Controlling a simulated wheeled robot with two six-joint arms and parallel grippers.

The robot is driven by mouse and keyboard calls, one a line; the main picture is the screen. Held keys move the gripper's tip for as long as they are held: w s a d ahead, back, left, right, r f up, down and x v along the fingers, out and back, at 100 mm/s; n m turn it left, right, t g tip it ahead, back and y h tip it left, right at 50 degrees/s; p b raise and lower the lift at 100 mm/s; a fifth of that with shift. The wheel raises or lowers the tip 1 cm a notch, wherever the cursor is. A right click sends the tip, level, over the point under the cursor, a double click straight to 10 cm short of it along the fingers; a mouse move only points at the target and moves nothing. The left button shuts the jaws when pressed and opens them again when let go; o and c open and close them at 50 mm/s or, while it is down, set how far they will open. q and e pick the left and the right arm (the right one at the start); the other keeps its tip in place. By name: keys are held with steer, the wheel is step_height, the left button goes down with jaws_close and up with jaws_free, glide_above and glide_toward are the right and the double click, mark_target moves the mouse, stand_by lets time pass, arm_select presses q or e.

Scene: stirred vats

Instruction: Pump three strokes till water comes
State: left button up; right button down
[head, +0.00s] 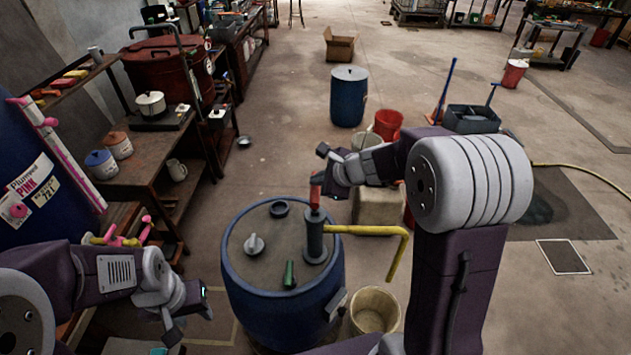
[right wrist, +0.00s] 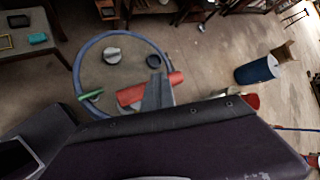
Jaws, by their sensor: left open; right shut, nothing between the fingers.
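A blue drum (head: 240,300) stands in the middle of the head view. A dark hand pump (head: 315,240) rises from its lid, with a red handle (head: 315,196) on top and a yellow spout (head: 396,255) bending down to the right. A cream bucket (head: 375,312) stands on the floor near the spout's end. My right gripper (head: 320,178) is shut and empty right at the red handle; the right wrist view shows its fingers (right wrist: 158,92) over the red handle (right wrist: 130,95). Whether they touch, I cannot tell. My left gripper (head: 190,322) is open and empty, left of the drum. No water shows at the spout.
The lid bears a grey knob (head: 254,244), a dark cap (head: 279,209) and a green item (head: 289,275). A wooden bench (head: 150,160) with pots stands on the left. Behind are another blue drum (head: 348,100) and a red bucket (head: 388,123).

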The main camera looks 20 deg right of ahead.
mark_target(318, 195)
steer(key=shift+s+f+b, duration=0.1)
steer(key=shift+f+b, duration=2.9)
stand_by(1.9)
steer(key=shift+r, duration=0.1)
steer(key=shift+r+p, duration=3.7)
steer(key=shift+r, duration=0.25)
step_height(318, 195, up, 6)
steer(key=p, duration=0.5)
